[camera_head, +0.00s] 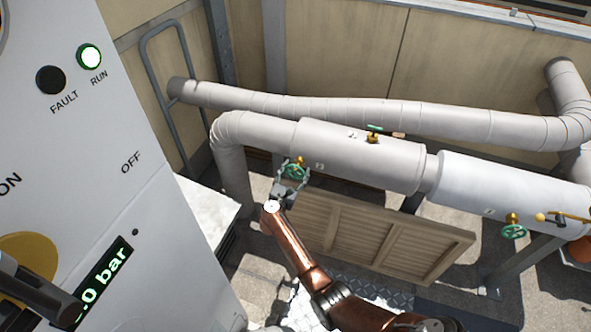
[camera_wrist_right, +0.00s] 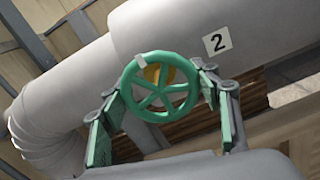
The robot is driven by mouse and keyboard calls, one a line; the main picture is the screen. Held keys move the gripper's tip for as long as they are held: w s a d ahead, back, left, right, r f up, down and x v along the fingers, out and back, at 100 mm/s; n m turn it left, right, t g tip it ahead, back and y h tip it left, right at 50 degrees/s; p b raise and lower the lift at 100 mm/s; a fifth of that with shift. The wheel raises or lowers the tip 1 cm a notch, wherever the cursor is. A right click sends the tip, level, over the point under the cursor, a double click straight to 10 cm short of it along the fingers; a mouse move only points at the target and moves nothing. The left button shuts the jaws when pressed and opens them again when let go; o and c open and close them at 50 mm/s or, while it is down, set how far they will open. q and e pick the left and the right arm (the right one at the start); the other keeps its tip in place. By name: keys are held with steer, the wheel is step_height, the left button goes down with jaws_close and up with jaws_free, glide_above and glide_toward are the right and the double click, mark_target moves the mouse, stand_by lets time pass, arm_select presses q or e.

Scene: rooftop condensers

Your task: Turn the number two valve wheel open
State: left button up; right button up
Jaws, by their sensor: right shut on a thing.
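The number two valve wheel (camera_wrist_right: 160,110) is a green spoked handwheel with a yellow-brass hub and a pale mark on its upper left rim. A white label with a black 2 (camera_wrist_right: 217,42) is on the pipe just right of it. In the head view the wheel (camera_head: 295,171) is small and partly hidden by my right gripper (camera_head: 290,180). In the right wrist view my right gripper (camera_wrist_right: 163,112) has its green-padded fingers at the left and right of the rim, shut on the wheel.
Thick grey pipes (camera_head: 360,155) run behind the wheel. Another green wheel (camera_head: 514,232) and a yellow lever (camera_head: 540,217) are at the right, and a green-handled valve (camera_head: 374,134) is on top. A louvred wooden panel (camera_head: 380,235) leans below. A grey control cabinet (camera_head: 110,120) fills the left.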

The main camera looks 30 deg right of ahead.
steer(key=c, duration=0.4)
